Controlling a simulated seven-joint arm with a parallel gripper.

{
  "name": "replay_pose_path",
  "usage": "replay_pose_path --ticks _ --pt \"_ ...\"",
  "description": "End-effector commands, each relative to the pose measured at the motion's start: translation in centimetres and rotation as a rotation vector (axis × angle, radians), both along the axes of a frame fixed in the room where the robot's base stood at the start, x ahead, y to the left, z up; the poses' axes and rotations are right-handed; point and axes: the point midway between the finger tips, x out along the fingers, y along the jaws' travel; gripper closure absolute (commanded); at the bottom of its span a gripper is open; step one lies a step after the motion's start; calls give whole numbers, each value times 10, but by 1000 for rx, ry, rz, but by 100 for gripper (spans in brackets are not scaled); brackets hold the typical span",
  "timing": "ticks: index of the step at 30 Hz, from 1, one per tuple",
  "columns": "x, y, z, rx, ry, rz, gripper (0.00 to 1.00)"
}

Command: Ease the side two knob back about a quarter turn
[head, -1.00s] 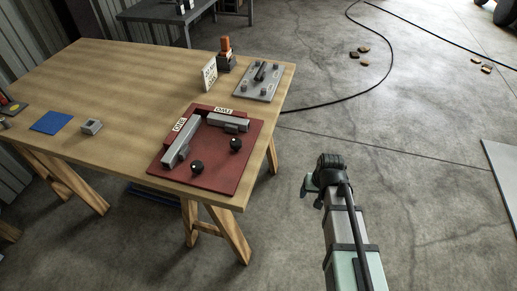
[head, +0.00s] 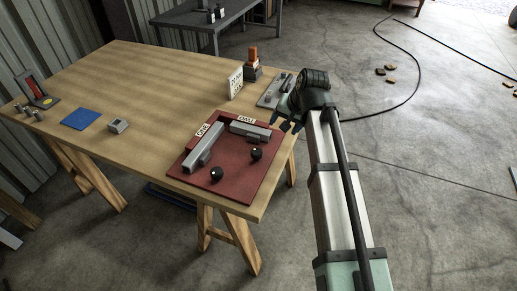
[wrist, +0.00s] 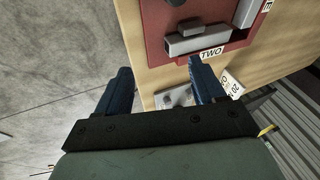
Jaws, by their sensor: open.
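A dark red board (head: 245,182) lies on the table's near right corner, with grey bars labelled ONE (head: 205,147) and TWO (head: 250,131). Two round black knobs stand on it. The side two knob (head: 256,154) is the one nearer the TWO bar; the other knob (head: 216,174) is nearer the front. My gripper (head: 285,122) is open and empty beside the board's far right edge, apart from the knob. In the wrist view, my gripper (wrist: 159,64) has its fingers spread, with the TWO label ahead and a dark knob (wrist: 190,27) beyond it.
A grey plate (head: 268,101) lies behind the board, partly hidden by my arm. A grey box (head: 118,125) and blue mat (head: 80,119) lie left. The table's middle is clear.

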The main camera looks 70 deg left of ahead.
Motion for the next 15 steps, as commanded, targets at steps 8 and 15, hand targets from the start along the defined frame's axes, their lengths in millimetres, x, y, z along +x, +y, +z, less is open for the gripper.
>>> replay_pose_path --ticks 8,15 --pt "-13 15 23 -124 281 -385 31" --pt "-26 8 24 -289 485 -774 31"
